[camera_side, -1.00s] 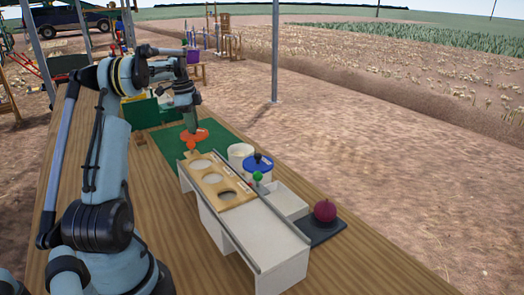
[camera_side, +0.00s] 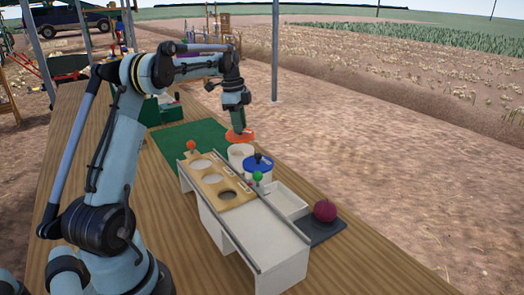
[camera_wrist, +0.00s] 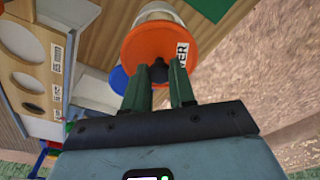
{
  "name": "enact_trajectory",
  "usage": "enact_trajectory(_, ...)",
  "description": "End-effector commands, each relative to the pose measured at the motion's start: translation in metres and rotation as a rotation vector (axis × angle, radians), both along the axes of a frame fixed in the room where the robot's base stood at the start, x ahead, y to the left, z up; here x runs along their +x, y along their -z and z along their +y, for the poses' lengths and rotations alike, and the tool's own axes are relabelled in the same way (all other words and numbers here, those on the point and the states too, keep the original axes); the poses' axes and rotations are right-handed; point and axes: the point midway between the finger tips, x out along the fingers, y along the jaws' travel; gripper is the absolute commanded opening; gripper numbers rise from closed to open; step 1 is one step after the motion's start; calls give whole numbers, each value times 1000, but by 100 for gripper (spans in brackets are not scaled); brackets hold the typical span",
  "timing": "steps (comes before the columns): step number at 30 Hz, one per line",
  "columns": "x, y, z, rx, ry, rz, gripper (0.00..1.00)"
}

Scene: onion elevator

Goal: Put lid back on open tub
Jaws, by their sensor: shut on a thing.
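My gripper (camera_side: 238,125) is shut on the dark knob of the orange lid (camera_side: 240,136). It holds the lid just above the open white tub (camera_side: 240,152), which stands beside the tub with the blue lid (camera_side: 259,163). In the wrist view my gripper's two green fingers (camera_wrist: 160,85) close on the knob, and the orange lid (camera_wrist: 150,45) has a white label with black letters at its edge. The white tub (camera_wrist: 165,10) shows partly behind the lid there. I cannot tell whether lid and tub touch.
A wooden board with round holes (camera_side: 221,181) lies on a white ramp-like stand (camera_side: 255,228). A white tray (camera_side: 289,202) and a dark red onion (camera_side: 325,210) on a dark plate are at the right. The green mat (camera_side: 180,136) is mostly clear.

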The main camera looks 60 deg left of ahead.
Motion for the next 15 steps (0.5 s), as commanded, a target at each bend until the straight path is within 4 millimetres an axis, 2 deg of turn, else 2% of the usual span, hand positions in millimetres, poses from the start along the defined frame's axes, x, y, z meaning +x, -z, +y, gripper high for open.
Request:
enact_trajectory(9, 0, 28, 1, 0, -1, 0, 0)
enact_trajectory(15, 0, 39, 0, 0, -1, 0, 0)
